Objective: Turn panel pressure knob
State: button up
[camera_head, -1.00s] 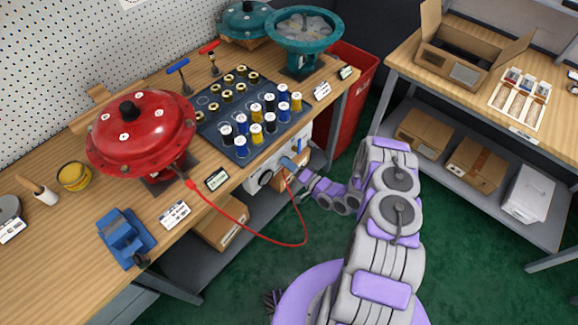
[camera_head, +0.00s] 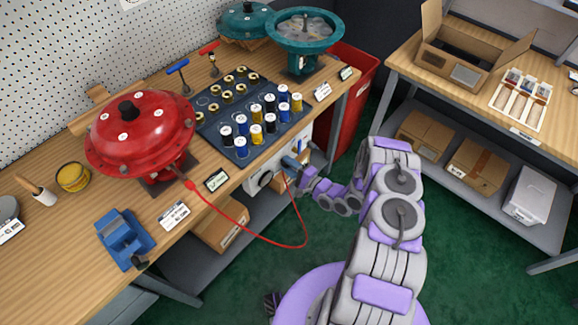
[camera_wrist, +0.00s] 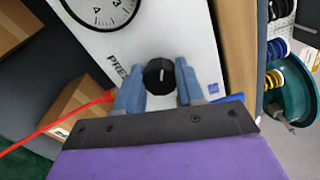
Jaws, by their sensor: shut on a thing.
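The white pressure panel (camera_wrist: 196,30) fills the middle of the wrist view, with a round gauge (camera_wrist: 102,10) at its upper left. The black knob (camera_wrist: 158,78) with a white pointer line sits below the gauge and faces the camera. The blue fingers of my gripper (camera_wrist: 160,84) are on either side of the knob and shut on it. The pointer line is roughly upright in that view. In the head view, my gripper (camera_head: 290,163) reaches the panel (camera_head: 262,182) under the bench's front edge; the knob is hidden there.
A red hose (camera_head: 248,232) hangs in a loop from the red actuator (camera_head: 140,135) to the panel, close to my gripper. Spools (camera_head: 256,115) stand on the wooden bench (camera_head: 75,235). A red bin (camera_head: 352,85) is behind my arm.

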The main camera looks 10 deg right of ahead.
jog(key=shift+d+f, duration=0.1)
jog(key=shift+d, duration=0.05)
jog(key=o, duration=0.8)
jog(key=shift+w+f, duration=0.1)
jog(key=shift+w, duration=0.05)
jog(key=shift+o, duration=1.2)
jog(key=p+v, duration=0.3)
jog(key=v, duration=1.4)
jog(key=shift+s+d, duration=0.15)
jog(key=shift+s, duration=0.05)
